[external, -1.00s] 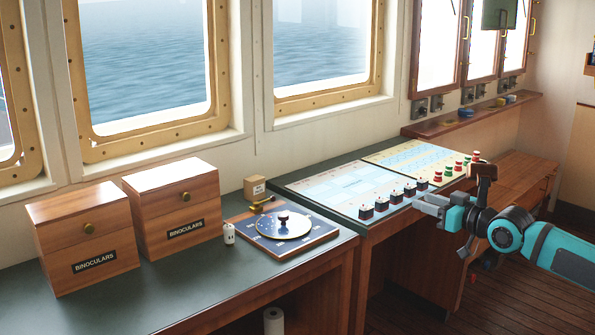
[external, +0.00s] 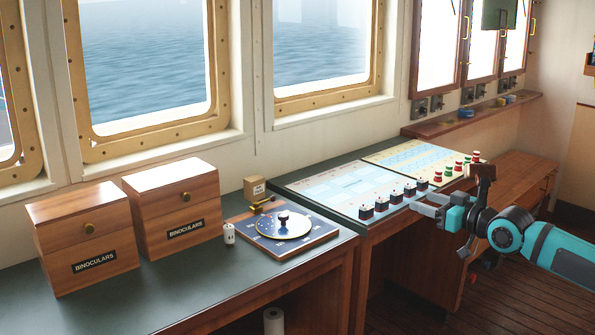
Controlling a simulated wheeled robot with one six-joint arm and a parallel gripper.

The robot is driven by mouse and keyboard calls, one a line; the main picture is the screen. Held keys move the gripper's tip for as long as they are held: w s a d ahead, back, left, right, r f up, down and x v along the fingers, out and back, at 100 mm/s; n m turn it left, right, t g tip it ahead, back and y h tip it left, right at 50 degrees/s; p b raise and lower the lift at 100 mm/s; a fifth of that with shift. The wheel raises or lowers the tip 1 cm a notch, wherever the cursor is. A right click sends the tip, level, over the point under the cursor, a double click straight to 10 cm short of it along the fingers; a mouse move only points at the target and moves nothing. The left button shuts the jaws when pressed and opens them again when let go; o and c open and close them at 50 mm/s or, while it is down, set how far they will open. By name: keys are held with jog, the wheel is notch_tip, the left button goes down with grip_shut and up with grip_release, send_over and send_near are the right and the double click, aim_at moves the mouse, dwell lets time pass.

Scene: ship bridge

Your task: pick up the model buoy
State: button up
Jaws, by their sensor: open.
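Small red and green pieces that look like model buoys stand in a row along the right side of the yellow-edged chart, one green piece (external: 447,172) and one red-topped piece (external: 476,156) among them. I cannot tell which one the task names. My gripper (external: 424,204) is open and empty, reaching left just off the desk's front edge. It is in front of and below the row, apart from the pieces. The gap between its fingers is seen from the side.
Several dark block-like pieces (external: 382,205) stand along the near chart's right edge, close to my fingertips. Open floor lies in front of the desk.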

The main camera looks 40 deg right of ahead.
jog(key=w+d+r+m+g+h, duration=0.2)
jog(key=w+d+r+g+h, duration=0.15)
jog(key=w+d, duration=0.7)
jog(key=m+g+y, duration=0.1)
jog(key=m+g, duration=0.2)
jog(key=g, duration=0.5)
send_over(415, 171)
jog(key=s+a, duration=0.3)
jog(key=s, duration=0.4)
notch_tip(415, 171, down, 6)
jog(key=f, duration=0.1)
jog(key=x, duration=1.1)
jog(key=shift+s+d+f, duration=0.1)
jog(key=shift+s+f, duration=0.05)
jog(key=shift+f, duration=0.1)
jog(key=shift+x, duration=2.65)
jog(key=shift+s+d, duration=0.1)
jog(key=c, duration=1)
